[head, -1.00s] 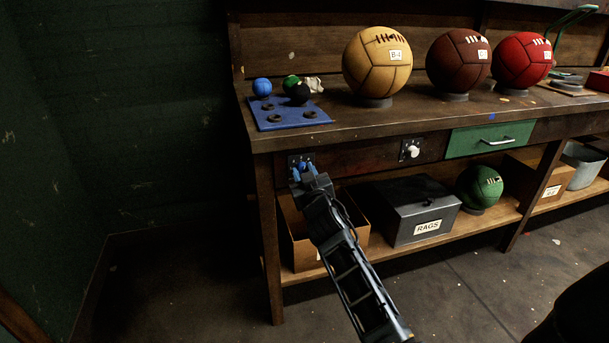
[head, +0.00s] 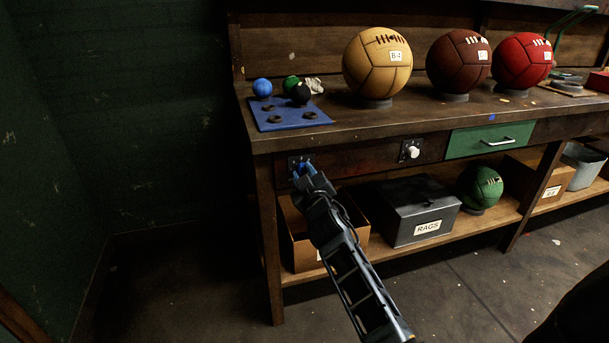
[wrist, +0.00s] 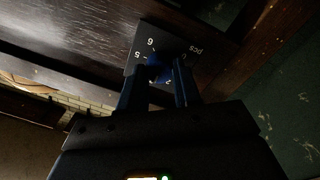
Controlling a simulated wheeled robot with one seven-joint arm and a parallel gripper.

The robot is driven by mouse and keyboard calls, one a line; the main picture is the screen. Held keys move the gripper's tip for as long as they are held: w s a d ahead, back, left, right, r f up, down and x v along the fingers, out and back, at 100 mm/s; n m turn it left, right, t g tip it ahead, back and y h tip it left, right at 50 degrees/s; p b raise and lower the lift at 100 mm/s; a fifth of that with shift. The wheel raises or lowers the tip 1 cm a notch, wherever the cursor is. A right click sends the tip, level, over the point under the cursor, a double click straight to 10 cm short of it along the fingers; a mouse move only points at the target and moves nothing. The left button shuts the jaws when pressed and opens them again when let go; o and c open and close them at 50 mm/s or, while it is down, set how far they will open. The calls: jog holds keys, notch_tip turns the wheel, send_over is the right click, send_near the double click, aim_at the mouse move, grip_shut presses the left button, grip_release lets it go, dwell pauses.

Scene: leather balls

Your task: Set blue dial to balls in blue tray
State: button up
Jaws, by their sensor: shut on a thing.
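The blue dial (wrist: 155,68) is a blue knob on a dark plate (wrist: 146,46) with white numbers, "5" and "6" readable, and "pcs" at one side. My gripper (head: 305,172) is shut on the knob at the bench's front left; its fingers (wrist: 164,82) stand either side of the knob in the wrist view. The fingers hide part of the scale, and the pointer cannot be read. The blue tray (head: 318,122) lies on the bench top above. A blue ball (head: 262,88) and a black ball (head: 299,93) sit on it; a green ball (head: 291,82) is behind, its support partly hidden. Dark rings show empty.
A white dial (head: 412,152) and a green drawer (head: 490,139) are to the right on the bench front. Below stand an open cardboard box (head: 300,252), a grey RAGS box (head: 420,212) and a green ball (head: 480,187). Large leather balls (head: 377,65) stand on the bench.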

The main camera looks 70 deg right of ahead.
jog(key=o, duration=1.1)
jog(key=shift+c, duration=0.2)
jog(key=b+v, duration=0.1)
jog(key=v, duration=0.7)
